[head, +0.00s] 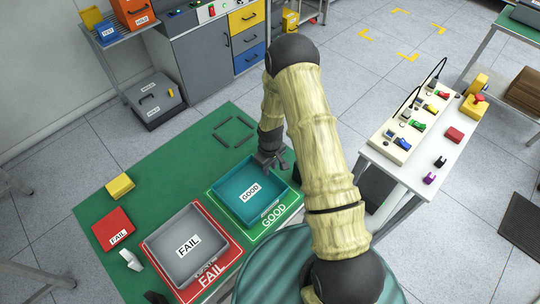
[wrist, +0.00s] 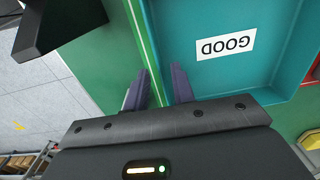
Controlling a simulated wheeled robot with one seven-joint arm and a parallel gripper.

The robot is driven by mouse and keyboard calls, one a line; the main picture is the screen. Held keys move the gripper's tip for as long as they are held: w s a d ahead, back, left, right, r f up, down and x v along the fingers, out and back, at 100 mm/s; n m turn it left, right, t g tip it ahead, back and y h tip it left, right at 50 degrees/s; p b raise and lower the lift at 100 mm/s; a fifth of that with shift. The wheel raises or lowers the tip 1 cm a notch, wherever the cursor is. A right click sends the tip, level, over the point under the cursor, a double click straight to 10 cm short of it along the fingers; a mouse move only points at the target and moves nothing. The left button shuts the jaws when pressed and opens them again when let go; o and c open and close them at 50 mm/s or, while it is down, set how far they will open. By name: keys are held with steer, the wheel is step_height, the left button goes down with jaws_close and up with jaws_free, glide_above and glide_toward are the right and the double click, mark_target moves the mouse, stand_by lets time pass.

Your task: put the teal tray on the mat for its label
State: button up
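The teal tray (head: 234,206) bears a white GOOD label and looks empty. It sits over the green GOOD mat (head: 272,222), whose front strip shows before it; I cannot tell whether it touches the mat or is slightly raised. My gripper (head: 268,163) is at the tray's far rim, pointing down. The GOOD label is upside down there.
A grey FAIL tray (head: 160,240) on the red FAIL mat (head: 230,254) stands close on the left. A red FAIL box (head: 113,228) and a yellow block (head: 120,186) lie further left. A dark square outline (head: 233,131) marks bare green table (head: 190,150) behind.

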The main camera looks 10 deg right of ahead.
step_height(320, 180, up, 12)
steer(key=b, duration=0.3)
steer(key=shift+f, duration=0.25)
steer(key=shift+d, duration=0.1)
stand_by(0.3)
steer(key=s+d+r+m+t, duration=0.2)
steer(key=s+d+r+m, duration=0.2)
steer(key=s+r, duration=1.1)
steer(key=m, duration=0.2)
steer(key=shift+s+r+m+t, duration=0.15)
steer(key=shift+s+m+t, duration=0.25)
